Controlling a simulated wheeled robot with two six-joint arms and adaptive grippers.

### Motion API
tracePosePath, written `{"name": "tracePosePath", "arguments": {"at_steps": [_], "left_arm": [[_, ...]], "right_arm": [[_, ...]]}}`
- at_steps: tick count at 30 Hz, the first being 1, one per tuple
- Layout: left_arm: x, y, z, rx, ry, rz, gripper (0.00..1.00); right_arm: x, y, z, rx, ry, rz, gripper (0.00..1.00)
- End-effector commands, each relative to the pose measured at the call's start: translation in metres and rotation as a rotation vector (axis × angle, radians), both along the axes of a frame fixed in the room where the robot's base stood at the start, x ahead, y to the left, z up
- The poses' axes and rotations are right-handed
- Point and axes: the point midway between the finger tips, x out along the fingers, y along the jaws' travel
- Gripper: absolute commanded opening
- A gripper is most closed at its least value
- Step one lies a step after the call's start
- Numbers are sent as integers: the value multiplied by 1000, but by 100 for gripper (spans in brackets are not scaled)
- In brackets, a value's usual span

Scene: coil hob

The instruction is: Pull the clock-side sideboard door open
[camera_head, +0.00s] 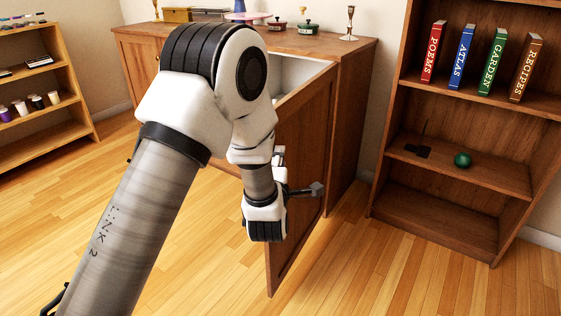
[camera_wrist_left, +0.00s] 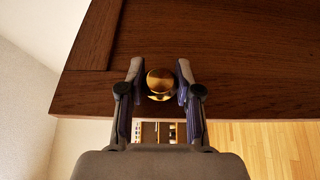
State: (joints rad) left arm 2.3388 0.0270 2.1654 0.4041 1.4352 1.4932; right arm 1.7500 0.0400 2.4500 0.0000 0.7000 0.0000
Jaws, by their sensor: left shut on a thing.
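The brown wooden sideboard door (camera_head: 300,185) stands swung out from the sideboard (camera_head: 350,130), with a pale interior showing behind its top edge. My left gripper (camera_head: 304,190) is at the door's panelled face. In the left wrist view, the fingers of my left gripper (camera_wrist_left: 159,88) are on both sides of a round brass knob (camera_wrist_left: 160,82), shut on it. The knob sits near the edge of the door (camera_wrist_left: 230,70). In the head view the knob cannot be made out. I cannot make out a clock. My right gripper is not in view.
A bookcase (camera_head: 480,130) with upright books and a green ball (camera_head: 462,160) stands at the right. Pots (camera_head: 308,26) and a candlestick (camera_head: 350,24) stand on the sideboard top. A low shelf (camera_head: 40,100) is at the left. The wooden floor (camera_head: 370,270) is clear.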

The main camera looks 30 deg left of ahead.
Motion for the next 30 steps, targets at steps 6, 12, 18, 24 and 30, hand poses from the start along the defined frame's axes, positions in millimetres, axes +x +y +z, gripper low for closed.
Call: {"name": "tracePosePath", "arguments": {"at_steps": [6, 12, 18, 24, 30], "left_arm": [[1, 0, 1, 0, -3, 0, 60], [0, 0, 1, 0, -2, 0, 60], [-18, -9, 0, 3, 1, -2, 60], [-64, -31, 1, 6, 3, -6, 60], [-100, -46, 1, 4, 1, -4, 60]], "right_arm": [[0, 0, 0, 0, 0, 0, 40], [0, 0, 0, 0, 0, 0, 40], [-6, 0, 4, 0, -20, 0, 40], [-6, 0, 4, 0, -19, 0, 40], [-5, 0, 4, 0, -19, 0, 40]]}}
